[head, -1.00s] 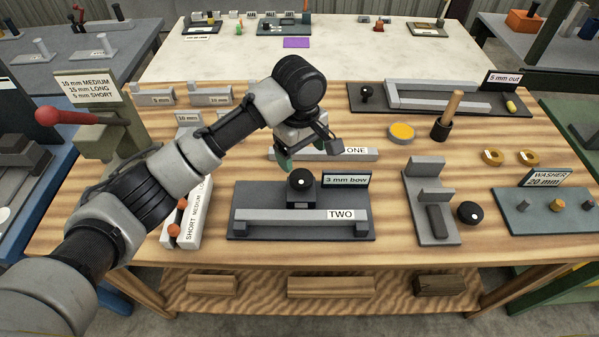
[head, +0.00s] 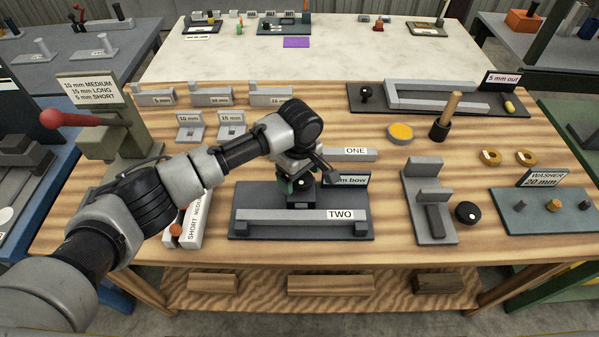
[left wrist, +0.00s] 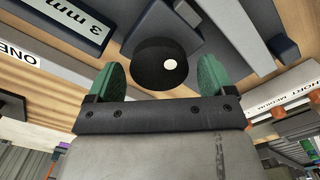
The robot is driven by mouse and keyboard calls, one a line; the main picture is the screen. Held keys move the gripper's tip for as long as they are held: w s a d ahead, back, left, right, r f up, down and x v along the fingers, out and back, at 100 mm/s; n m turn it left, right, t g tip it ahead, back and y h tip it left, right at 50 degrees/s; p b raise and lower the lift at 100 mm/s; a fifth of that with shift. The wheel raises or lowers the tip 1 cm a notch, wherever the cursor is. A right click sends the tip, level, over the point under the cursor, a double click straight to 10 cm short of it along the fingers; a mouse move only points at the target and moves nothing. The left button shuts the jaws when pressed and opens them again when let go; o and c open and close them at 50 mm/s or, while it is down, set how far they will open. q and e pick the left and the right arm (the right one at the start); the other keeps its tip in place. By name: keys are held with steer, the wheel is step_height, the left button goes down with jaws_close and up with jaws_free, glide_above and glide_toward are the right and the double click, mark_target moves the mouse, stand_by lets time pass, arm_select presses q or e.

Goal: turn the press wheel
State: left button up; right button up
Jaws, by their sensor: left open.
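The press wheel is a black round knob with a white dot, on a dark fixture (head: 245,223) with a grey bar labelled TWO (head: 285,215). In the head view the wheel (head: 303,184) is partly covered by my left gripper (head: 305,181), which is over it from behind. In the left wrist view the wheel (left wrist: 165,64) lies ahead of the palm. The green fingertips of my left gripper (left wrist: 160,78) are apart, one toward each side of it. I cannot tell whether they touch it. My right gripper is not in view.
A sign reading "3 mm bow" (head: 357,180) stands right behind the wheel, partly hidden by my gripper. A bar labelled ONE (head: 357,154) lies behind. A stepped grey block (head: 427,200) and a loose black knob (head: 468,213) are to the right. Open wood lies between them.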

arm_select(q)
steer(key=c, duration=0.9)
